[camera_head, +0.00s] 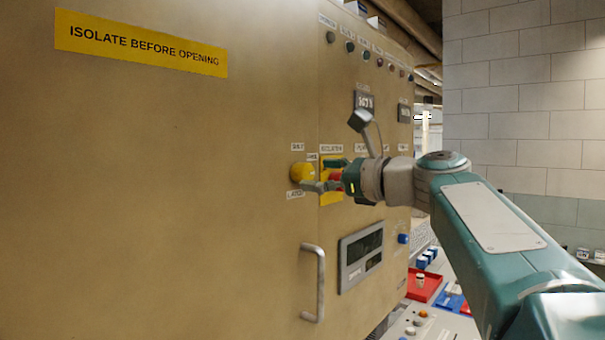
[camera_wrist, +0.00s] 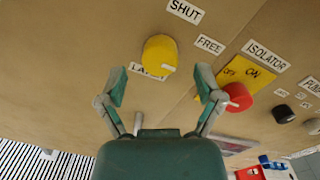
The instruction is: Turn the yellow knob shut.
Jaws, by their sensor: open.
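The yellow knob (camera_head: 297,173) is on the tan panel, left of my gripper in the head view. In the wrist view the yellow knob (camera_wrist: 159,53) is ahead of the fingertips, roughly centred between them. A white mark on it points to the lower right in that view. Labels SHUT (camera_wrist: 185,11) and FREE (camera_wrist: 210,45) lie around it; a third label, starting "LA", is partly hidden behind the knob. My gripper (camera_wrist: 162,84) is open and empty, its fingers spread wide. In the head view my gripper (camera_head: 322,175) is close to the panel, just right of the knob.
A red isolator knob (camera_wrist: 238,97) on a yellow plate (camera_wrist: 246,80) sits close beside my right finger in the wrist view. Black knobs (camera_wrist: 283,114) are further right. A door handle (camera_head: 314,283) stands out below. A red tray (camera_head: 425,285) lies lower right.

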